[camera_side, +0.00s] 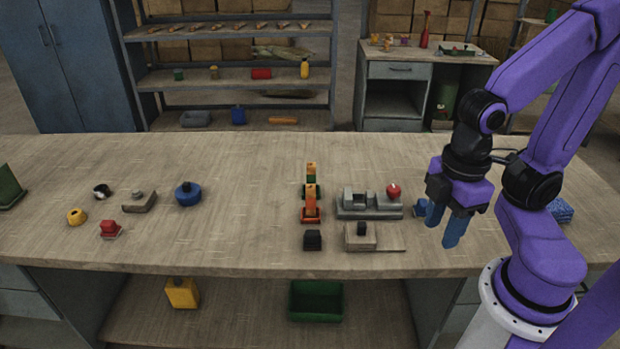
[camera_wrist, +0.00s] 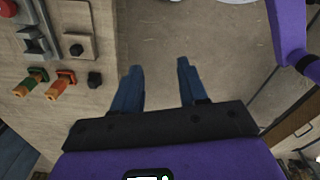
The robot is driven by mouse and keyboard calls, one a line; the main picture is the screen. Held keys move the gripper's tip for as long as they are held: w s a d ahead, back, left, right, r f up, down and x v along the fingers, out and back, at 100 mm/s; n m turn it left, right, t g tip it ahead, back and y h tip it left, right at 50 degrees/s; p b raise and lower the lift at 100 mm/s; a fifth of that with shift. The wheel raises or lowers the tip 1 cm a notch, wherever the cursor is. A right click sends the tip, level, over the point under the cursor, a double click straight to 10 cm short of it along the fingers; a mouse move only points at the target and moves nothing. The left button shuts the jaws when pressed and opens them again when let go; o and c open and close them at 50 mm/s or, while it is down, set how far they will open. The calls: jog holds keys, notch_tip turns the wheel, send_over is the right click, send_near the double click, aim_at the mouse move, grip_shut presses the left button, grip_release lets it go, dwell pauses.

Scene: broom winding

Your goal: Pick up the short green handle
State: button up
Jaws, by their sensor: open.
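I cannot tell which green part is the short handle. My gripper (camera_side: 441,233) has two blue fingers, apart and empty, above the right side of the bench.
A grey fixture with a red knob (camera_side: 368,207), a block with a black knob (camera_side: 361,238) and a black block (camera_side: 312,240) lie between or near the orange pieces and my gripper. A blue round part (camera_side: 188,194) is further left.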

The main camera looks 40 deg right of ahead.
jog(key=o, duration=0.4)
